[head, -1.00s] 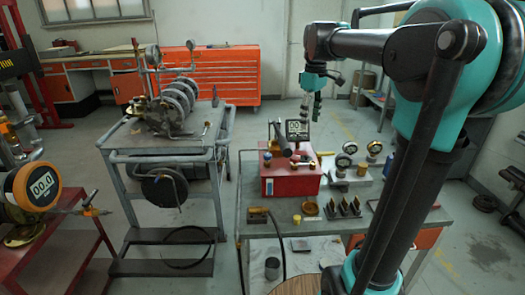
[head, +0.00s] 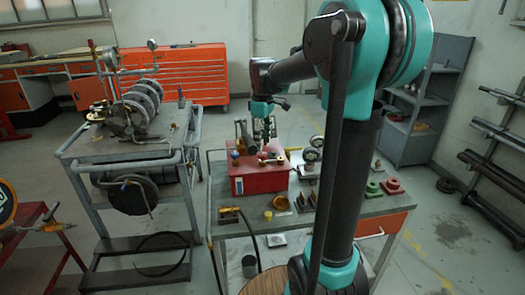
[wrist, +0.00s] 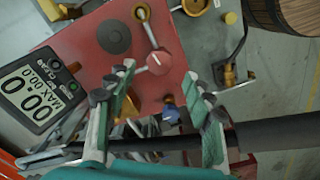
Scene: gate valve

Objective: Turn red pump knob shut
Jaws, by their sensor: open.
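The red pump box (head: 258,180) stands on the grey work table, with fittings on top. In the wrist view its red top (wrist: 100,65) fills the middle. A round red knob (wrist: 159,64) with a white line sits there, beside a metal rod with a brass end. My gripper (wrist: 162,75) is open, its green-padded fingers spread on either side just below the knob in the picture. No contact with the knob shows. In the head view my gripper (head: 265,132) hangs over the box; the knob is hard to make out there.
A digital gauge (wrist: 40,88) stands close at the left in the wrist view. A dark round cap (wrist: 114,36) and a blue fitting (wrist: 171,112) are near the knob.

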